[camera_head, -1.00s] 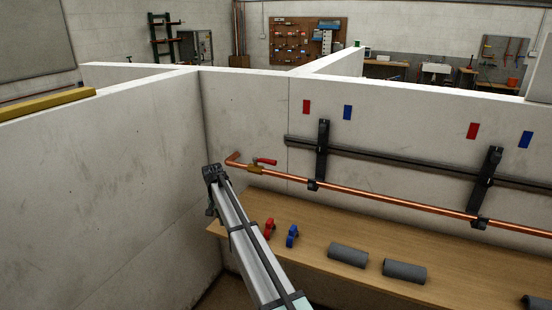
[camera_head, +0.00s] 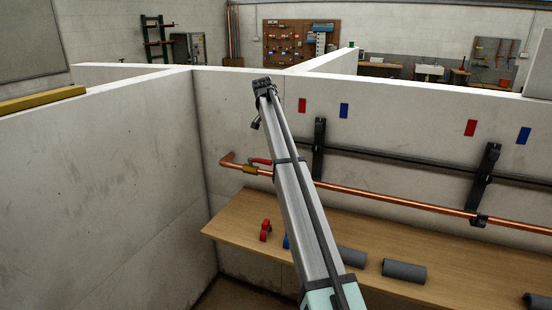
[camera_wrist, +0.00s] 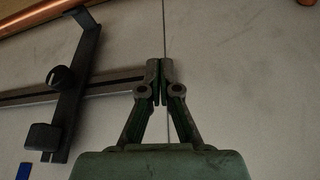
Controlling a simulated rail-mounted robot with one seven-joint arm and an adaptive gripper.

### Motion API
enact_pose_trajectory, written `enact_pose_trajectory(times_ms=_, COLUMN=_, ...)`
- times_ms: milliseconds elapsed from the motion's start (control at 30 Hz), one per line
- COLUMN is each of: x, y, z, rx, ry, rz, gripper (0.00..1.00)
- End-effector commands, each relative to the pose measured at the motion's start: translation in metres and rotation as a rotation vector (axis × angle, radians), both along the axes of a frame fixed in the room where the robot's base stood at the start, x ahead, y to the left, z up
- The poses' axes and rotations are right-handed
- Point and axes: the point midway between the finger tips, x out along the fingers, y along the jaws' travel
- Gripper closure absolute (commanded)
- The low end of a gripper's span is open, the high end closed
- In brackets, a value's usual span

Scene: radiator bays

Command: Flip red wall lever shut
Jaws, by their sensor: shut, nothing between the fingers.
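The red lever (camera_head: 261,161) sits on a brass valve (camera_head: 249,170) in the copper pipe (camera_head: 400,203) along the wall. Its handle lies roughly along the pipe, and its right end meets the edge of my arm in the head view. My gripper (camera_wrist: 160,68) is shut and empty in the wrist view, its fingertips together in front of the wall by a panel seam. I cannot clearly make out the fingers in the head view. The lever is not visible in the wrist view; a stretch of copper pipe (camera_wrist: 45,16) crosses its top left.
A dark rail (camera_head: 400,164) with black brackets (camera_head: 487,178) runs above the pipe; one bracket (camera_wrist: 72,90) is close to my gripper in the wrist view. A wooden bench (camera_head: 235,222) below holds red clamps (camera_head: 265,231) and grey cylinders (camera_head: 404,271). A side wall (camera_head: 110,170) stands left.

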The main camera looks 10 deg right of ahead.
Motion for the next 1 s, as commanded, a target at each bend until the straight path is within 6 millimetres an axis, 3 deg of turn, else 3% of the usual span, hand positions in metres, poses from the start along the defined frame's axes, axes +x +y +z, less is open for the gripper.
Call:
enact_pose_trajectory(times_ms=367, x=0.003, y=-0.002, z=-0.011, rx=0.000, ry=0.001, rz=0.002, gripper=1.00)
enact_pose_trajectory(times_ms=867, x=0.024, y=-0.024, z=-0.093, rx=0.000, ry=0.003, rz=0.002, gripper=1.00)
enact_pose_trajectory(times_ms=1000, x=0.008, y=-0.009, z=-0.097, rx=0.000, ry=0.001, rz=0.005, gripper=1.00)
